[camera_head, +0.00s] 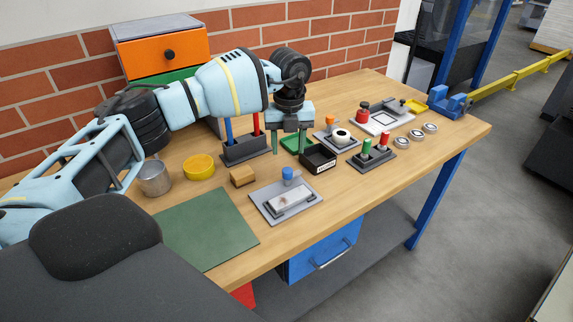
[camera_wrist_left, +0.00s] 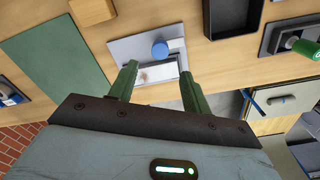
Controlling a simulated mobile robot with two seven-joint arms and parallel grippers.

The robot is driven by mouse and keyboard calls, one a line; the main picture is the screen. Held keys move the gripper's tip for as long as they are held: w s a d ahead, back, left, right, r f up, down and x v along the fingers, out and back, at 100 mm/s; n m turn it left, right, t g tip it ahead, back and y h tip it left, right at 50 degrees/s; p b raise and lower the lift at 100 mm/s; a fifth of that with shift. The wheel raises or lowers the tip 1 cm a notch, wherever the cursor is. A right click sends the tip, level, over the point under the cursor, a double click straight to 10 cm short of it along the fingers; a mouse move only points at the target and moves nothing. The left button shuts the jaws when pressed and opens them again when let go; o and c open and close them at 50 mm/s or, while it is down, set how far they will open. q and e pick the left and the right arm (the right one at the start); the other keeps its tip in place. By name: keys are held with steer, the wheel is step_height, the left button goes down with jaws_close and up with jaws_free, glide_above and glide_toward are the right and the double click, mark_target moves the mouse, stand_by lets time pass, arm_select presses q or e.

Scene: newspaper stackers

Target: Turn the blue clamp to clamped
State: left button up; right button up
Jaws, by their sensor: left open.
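The blue clamp knob (camera_head: 287,173) stands on a grey fixture plate (camera_head: 268,208), beside a pale block (camera_head: 291,199) lying in the fixture. My left gripper (camera_head: 288,150) is open and empty, with its green fingers pointing down. In the head view it appears behind and above the knob, apart from it. The left wrist view shows the blue knob (camera_wrist_left: 160,49) just beyond the open fingertips (camera_wrist_left: 158,72), between them in the picture. The knob's turn position cannot be told. My right gripper is not in view.
A black bin (camera_head: 318,160) stands right of the fixture, and a pen holder (camera_head: 244,150) with red and blue uprights stands behind. A tan block (camera_head: 242,176) and yellow bowl (camera_head: 199,167) are left. A green mat (camera_head: 207,230) lies front left. A blue vise (camera_head: 446,103) is far right.

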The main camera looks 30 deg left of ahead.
mark_target(287, 171)
arm_select(q)
step_height(287, 171, down, 6)
steer(key=shift+f, duration=0.8)
steer(key=c, duration=1)
